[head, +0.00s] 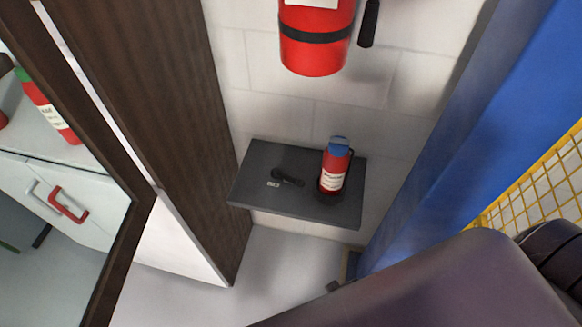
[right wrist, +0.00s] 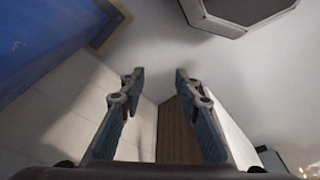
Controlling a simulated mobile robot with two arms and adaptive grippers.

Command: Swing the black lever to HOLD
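The black lever (head: 288,178) lies on top of a dark grey wall-mounted box (head: 262,206) in the middle of the head view. It runs from its round pivot at the left down towards the right. A small pale label (head: 273,184) sits just below its left end; its letters are too small to read surely, and I cannot make out the word HOLD. My right gripper shows in the right wrist view (right wrist: 159,76), open with its fingers apart and nothing between them. The lever is not seen there. My left gripper is in neither view.
A red bottle with a blue cap (head: 335,168) stands on the box just right of the lever. A red extinguisher (head: 314,45) hangs on the wall above. Brown wood panelling (head: 165,80) is left, a blue panel (head: 470,120) right. My dark arm fills the lower right.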

